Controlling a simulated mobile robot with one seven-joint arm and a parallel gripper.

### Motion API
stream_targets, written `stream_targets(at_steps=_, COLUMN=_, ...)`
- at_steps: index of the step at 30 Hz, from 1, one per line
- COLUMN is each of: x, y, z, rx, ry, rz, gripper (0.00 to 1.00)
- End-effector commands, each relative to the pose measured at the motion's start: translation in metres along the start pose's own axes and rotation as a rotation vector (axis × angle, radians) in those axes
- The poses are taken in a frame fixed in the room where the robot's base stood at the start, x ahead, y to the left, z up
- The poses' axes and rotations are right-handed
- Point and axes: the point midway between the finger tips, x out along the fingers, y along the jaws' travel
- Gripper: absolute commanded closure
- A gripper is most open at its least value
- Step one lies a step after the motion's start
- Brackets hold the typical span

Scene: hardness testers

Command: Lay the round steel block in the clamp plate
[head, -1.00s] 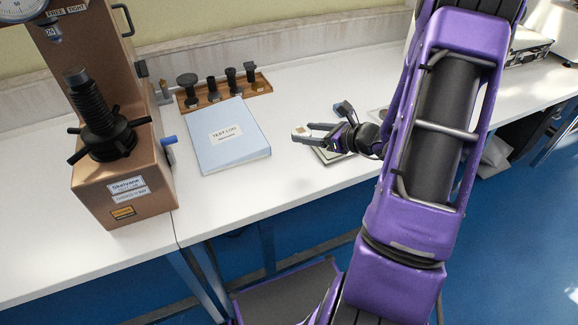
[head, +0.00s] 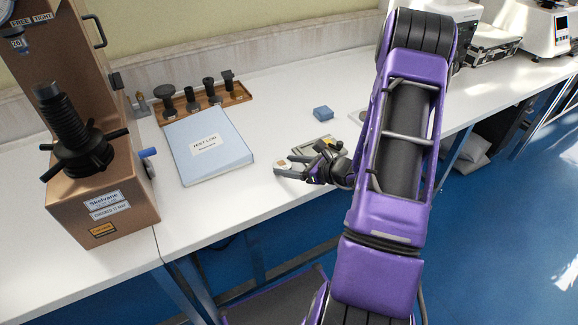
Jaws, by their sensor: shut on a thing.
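My gripper (head: 291,170) is shut on a small, pale, round block (head: 282,164) with a brownish spot on it, which I take to be the round steel block. It holds the block at its fingertips, near the front edge of the bench. A flat grey plate (head: 313,145), probably the clamp plate, lies just behind and right of the fingers. My gripper hides its near part. The block is to the left of the plate and apart from it. How high the block is above the bench is hard to tell.
A blue folder (head: 208,145) lies to the left. Behind it is a wooden tray (head: 240,92) of dark fittings. A bronze hardness tester (head: 100,205) stands far left. Another flat item (head: 357,117) is partly hidden by my arm.

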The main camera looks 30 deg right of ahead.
Motion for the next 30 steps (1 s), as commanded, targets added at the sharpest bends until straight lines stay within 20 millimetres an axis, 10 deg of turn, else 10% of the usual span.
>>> stream_targets(at_steps=8, x=0.002, y=0.000, z=-0.003, rx=-0.001, ry=-0.002, rz=0.000, gripper=1.00)
stream_targets(at_steps=9, x=0.001, y=0.000, z=-0.002, rx=0.000, ry=0.000, rz=0.000, gripper=0.24)
stream_targets(at_steps=13, x=0.001, y=0.000, z=-0.002, rx=0.000, ry=0.000, rz=0.000, gripper=0.01)
stream_targets(at_steps=25, x=-0.003, y=0.000, z=0.003, rx=0.000, ry=0.000, rz=-0.001, gripper=0.01)
stream_targets(at_steps=30, x=-0.034, y=-0.001, z=0.002, rx=0.000, ry=0.000, rz=-0.005, gripper=0.01)
